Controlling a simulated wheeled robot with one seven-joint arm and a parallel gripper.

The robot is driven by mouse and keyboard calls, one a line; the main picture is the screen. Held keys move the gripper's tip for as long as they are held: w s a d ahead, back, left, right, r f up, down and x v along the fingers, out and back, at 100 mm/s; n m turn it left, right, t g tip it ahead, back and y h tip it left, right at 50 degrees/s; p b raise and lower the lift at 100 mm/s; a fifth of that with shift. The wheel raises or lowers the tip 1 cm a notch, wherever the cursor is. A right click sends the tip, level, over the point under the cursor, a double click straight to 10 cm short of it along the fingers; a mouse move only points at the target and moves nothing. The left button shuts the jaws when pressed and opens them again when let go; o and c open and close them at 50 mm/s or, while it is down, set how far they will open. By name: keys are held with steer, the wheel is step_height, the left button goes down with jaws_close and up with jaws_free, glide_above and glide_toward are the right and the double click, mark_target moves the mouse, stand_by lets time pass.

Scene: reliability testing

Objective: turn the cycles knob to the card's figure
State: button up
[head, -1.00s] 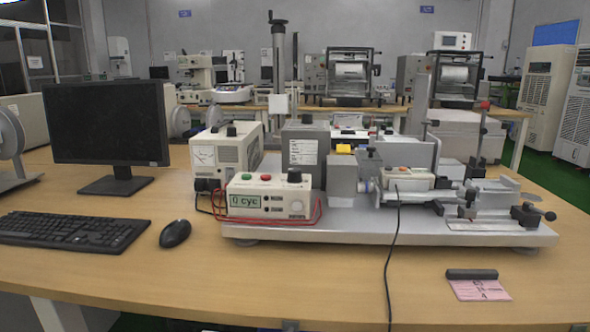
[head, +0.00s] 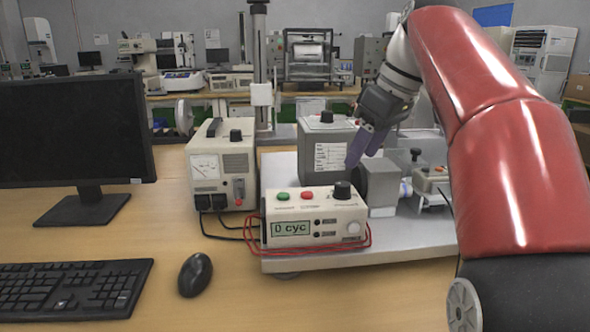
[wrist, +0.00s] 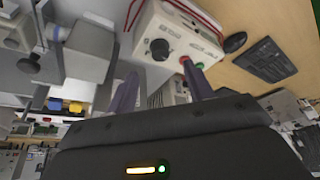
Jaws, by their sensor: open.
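The control box (head: 312,222) is cream, with a display (head: 291,228) reading "0 cyc". The card is not in view now.
A green button (head: 283,196) and red button (head: 307,195) sit left of the black knob. A meter unit (head: 222,170) is at left and a grey block (head: 327,150) behind the box. Red wires loop around the box. A mouse (head: 195,275) lies on the table.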

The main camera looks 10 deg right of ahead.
mark_target(343, 184)
steer(key=b+x, duration=0.1)
steer(key=x, duration=0.6)
steer(key=shift+w+a+f, duration=0.2)
steer(key=shift+w, duration=0.05)
steer(key=shift+c, duration=0.2)
steer(key=c, duration=0.9)
